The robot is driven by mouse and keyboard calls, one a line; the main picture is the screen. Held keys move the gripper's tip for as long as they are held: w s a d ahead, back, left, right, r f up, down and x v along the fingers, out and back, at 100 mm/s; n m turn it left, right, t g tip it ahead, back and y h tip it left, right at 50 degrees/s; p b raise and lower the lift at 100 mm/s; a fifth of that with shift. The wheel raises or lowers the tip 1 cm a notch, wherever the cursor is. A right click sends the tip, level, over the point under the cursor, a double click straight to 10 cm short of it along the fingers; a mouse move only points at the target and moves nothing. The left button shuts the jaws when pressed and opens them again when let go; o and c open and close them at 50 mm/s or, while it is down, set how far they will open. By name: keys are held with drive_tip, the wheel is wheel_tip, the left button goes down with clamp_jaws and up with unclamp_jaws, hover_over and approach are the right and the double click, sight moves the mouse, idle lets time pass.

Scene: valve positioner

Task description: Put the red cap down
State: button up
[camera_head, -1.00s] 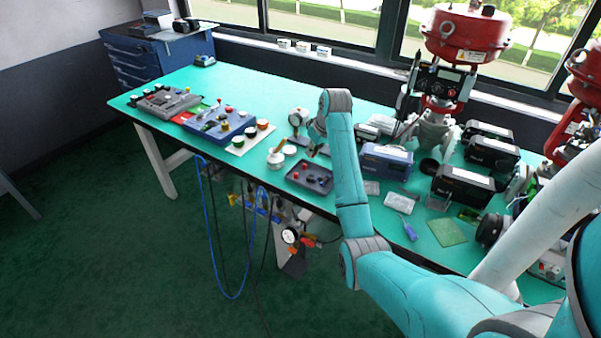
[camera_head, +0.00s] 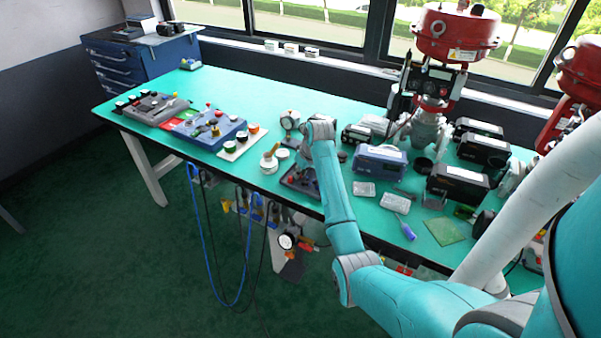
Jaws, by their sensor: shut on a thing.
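My gripper (camera_head: 301,151) is at the end of my arm, low over the near part of the bench, above or beside a dark shallow tray (camera_head: 290,183). It is small here and partly hidden by my own wrist. It is shut on the red cap, but the cap is too small and covered to make out clearly between the fingers. My forearm hides the right part of the tray. I cannot tell whether the cap touches the tray.
Left of the tray stand white round jars (camera_head: 269,163) and a gauge (camera_head: 290,121). A blue box (camera_head: 380,162) and a grey device (camera_head: 396,203) lie to the right. A blue control panel (camera_head: 212,130) sits farther left. The bench's back left (camera_head: 270,92) is clear.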

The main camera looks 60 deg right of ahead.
drive_tip(key=shift+f, duration=0.25)
drive_tip(key=o, duration=0.4)
drive_tip(key=shift+o, duration=0.2)
drive_tip(key=v, duration=1.2)
drive_tip(key=shift+r, duration=0.15)
